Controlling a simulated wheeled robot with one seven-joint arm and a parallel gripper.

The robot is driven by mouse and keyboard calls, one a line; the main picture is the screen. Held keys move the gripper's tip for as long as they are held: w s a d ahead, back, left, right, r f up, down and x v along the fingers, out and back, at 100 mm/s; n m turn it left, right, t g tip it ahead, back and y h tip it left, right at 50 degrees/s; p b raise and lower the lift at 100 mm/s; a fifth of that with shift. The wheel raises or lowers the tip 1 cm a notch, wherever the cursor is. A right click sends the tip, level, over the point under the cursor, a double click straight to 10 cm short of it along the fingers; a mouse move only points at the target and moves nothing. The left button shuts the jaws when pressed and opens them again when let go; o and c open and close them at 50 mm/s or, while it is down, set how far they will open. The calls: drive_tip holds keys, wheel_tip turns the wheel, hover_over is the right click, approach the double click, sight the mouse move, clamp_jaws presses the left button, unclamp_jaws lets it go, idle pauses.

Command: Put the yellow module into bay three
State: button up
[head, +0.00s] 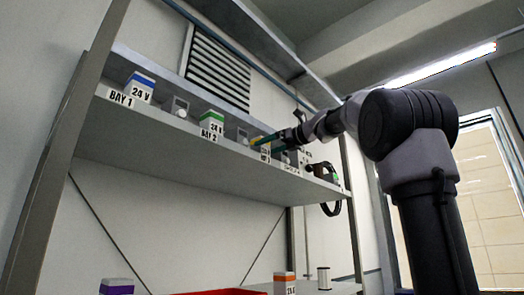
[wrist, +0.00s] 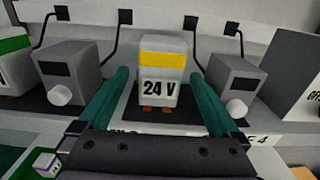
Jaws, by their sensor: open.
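The yellow module (wrist: 162,75), a white block with a yellow band and "24 V" on its front, stands upright on a dark pad in the wrist view. In the head view, it (head: 266,148) is partly hidden at the shelf's bay three label (head: 262,158). My gripper (wrist: 157,82) is open, with one teal finger on each side of the module and visible gaps between. In the head view, my gripper (head: 268,138) reaches over the shelf from the right. In the wrist view, my gripper's body covers much of the bay label.
Grey boxes with white knobs stand left (wrist: 68,75) and right (wrist: 235,82) of the module. A green module (head: 212,124) and a blue module (head: 140,86) stand farther left on the shelf (head: 180,150). Below are a red tray (head: 220,292) and an orange module (head: 284,284).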

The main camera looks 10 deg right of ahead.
drive_tip(key=v, duration=0.8)
drive_tip(key=s+f+n+g+h, duration=0.2)
drive_tip(key=s+f+n, duration=0.4)
drive_tip(key=f, duration=1)
drive_tip(key=s+a+f+n+g+h, duration=0.1)
drive_tip(key=s+f+n+g+h, duration=0.2)
drive_tip(key=s+f+n, duration=0.4)
drive_tip(key=s+f+n+g+h, duration=0.2)
drive_tip(key=s+f+n, duration=0.5)
drive_tip(key=f, duration=1.8)
drive_tip(key=n+h, duration=0.1)
drive_tip(key=n, duration=0.3)
drive_tip(key=shift+a+f+n+h, duration=0.2)
drive_tip(key=shift+f+n+h, duration=0.1)
drive_tip(key=shift+n, duration=0.1)
